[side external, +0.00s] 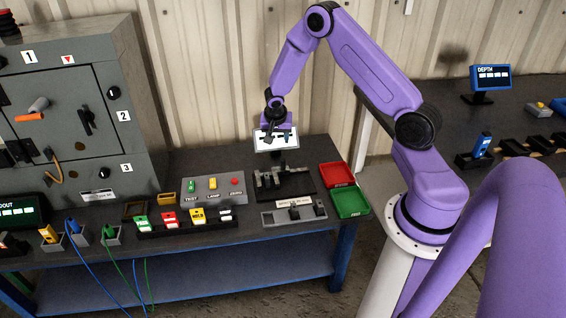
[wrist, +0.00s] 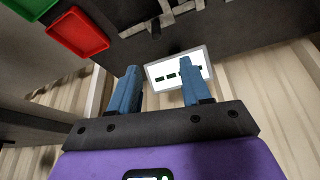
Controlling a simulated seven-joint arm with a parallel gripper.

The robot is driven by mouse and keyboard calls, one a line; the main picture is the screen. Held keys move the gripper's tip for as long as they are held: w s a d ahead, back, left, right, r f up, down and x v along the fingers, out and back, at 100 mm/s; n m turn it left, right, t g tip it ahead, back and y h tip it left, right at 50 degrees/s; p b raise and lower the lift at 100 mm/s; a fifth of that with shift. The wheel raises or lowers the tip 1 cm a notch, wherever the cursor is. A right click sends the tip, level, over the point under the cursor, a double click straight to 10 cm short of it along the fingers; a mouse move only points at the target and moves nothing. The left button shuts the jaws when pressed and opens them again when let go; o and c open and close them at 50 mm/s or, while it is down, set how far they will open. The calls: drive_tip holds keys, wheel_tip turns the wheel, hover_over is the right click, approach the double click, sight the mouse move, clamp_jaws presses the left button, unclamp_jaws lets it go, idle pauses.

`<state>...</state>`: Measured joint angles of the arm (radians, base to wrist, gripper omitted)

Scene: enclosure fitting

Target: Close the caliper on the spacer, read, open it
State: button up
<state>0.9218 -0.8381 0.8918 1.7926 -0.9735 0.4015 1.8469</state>
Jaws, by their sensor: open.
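My gripper (side external: 277,139) is open and hangs above the bench, in front of a white-framed display (side external: 261,146). In the wrist view its two blue fingers (wrist: 157,80) stand apart with nothing held between them. The display (wrist: 175,76) shows behind the fingertips, with dark marks too small to read. Below my gripper is a dark fixture (side external: 297,181) with grey upright parts, which looks like the caliper; part of it shows at the top of the wrist view (wrist: 160,22). I cannot make out the spacer for certain.
A grey rail (side external: 276,218) with small blocks lies in front of the fixture. A red tray (side external: 338,174) and a green tray (side external: 351,203) sit to its right. A button box (side external: 211,190) stands to the left, near a tall grey cabinet (side external: 60,110).

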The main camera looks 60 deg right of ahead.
sight(282, 160)
drive_tip(key=shift+m, duration=0.4)
drive_tip(key=x, duration=1.2)
drive_tip(key=d+x, duration=0.1)
drive_tip(key=x, duration=0.6)
drive_tip(key=shift+s+r, duration=0.1)
drive_tip(key=shift+s, duration=0.2)
clamp_jaws()
drive_tip(key=shift+a, duration=0.1)
